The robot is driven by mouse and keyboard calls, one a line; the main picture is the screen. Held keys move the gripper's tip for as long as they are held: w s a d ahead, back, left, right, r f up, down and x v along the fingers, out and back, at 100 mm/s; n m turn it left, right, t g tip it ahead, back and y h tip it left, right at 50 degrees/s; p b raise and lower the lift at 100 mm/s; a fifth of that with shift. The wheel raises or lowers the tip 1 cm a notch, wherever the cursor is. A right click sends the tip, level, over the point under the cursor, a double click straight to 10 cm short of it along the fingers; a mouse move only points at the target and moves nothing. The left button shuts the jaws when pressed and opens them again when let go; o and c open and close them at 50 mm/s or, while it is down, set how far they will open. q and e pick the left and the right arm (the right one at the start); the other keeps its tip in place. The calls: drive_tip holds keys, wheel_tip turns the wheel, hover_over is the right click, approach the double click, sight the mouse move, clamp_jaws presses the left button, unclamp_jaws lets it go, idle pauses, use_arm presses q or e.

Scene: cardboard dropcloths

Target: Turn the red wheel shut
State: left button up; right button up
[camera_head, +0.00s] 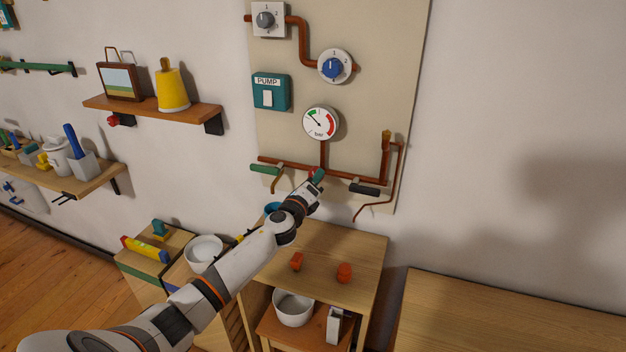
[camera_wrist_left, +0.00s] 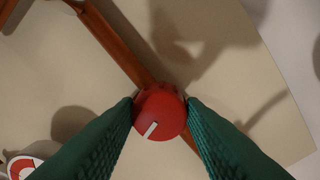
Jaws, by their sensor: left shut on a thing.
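The red wheel (camera_wrist_left: 160,114) is a round red knob with a white mark on its face, mounted on a copper pipe. In the left wrist view it sits between the two green fingers of my left gripper (camera_wrist_left: 161,118), which touch it on both sides. The white mark points toward the lower left in that view. In the head view my left gripper (camera_head: 316,177) is at the horizontal pipe below the gauge, and it mostly hides the wheel. My right gripper is in neither view.
The board (camera_head: 385,70) carries a pressure gauge (camera_head: 321,122), a blue dial (camera_head: 331,67), a grey dial (camera_head: 265,19) and a pump switch (camera_head: 270,92). A green lever (camera_head: 265,169) and a black lever (camera_head: 365,190) flank my gripper. A wooden cabinet (camera_head: 350,250) stands below.

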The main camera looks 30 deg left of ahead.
use_arm(q)
drive_tip(key=shift+m+p, duration=0.35)
drive_tip(key=shift+m, duration=1.35)
drive_tip(key=shift+f, duration=0.1)
drive_tip(key=o, duration=1)
drive_tip(key=v, duration=1.2)
drive_tip(key=shift+s+a+b, duration=0.1)
drive_tip(key=shift+b, duration=0.2)
